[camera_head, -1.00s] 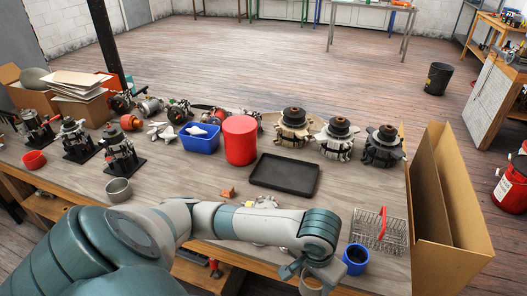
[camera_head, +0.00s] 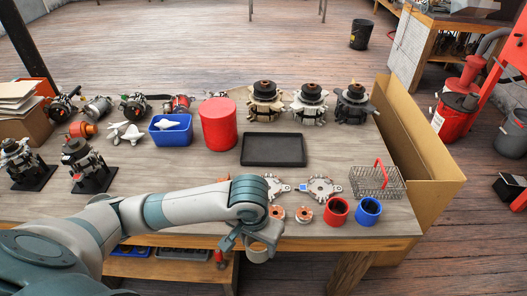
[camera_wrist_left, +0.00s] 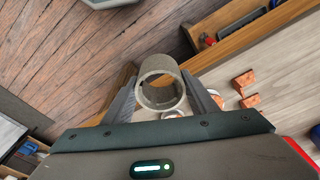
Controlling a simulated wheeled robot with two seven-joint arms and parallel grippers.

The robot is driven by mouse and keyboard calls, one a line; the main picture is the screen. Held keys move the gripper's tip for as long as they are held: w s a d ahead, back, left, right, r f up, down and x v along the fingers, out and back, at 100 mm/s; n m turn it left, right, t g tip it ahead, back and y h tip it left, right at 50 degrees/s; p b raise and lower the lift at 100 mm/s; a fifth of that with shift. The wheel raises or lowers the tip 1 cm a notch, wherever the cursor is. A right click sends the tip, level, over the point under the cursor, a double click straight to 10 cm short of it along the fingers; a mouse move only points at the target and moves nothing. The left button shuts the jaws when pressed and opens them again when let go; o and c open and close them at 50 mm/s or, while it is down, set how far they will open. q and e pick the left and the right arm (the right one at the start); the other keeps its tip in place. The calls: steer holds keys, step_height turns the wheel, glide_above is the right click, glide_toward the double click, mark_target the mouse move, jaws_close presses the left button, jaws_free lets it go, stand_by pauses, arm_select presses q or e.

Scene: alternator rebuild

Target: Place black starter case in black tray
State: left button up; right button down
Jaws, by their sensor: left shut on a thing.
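My left gripper (camera_head: 252,240) is shut on a hollow grey cylinder (camera_head: 262,252), held at the table's front edge, below and in front of the black tray. In the left wrist view the grey cylinder (camera_wrist_left: 160,64) sits between the two fingers of the left gripper (camera_wrist_left: 162,98), its open end showing. It looks grey rather than black, and I cannot tell whether it is the starter case. The flat black tray (camera_head: 273,149) lies empty in the middle of the table. My right gripper is not in view.
A red canister (camera_head: 218,124) and blue bin (camera_head: 171,130) stand left of the tray. Several alternator units line the back. Metal brackets (camera_head: 322,188), a red cup (camera_head: 337,211), blue cup (camera_head: 368,211) and wire basket (camera_head: 376,182) lie between the tray and the right front edge.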

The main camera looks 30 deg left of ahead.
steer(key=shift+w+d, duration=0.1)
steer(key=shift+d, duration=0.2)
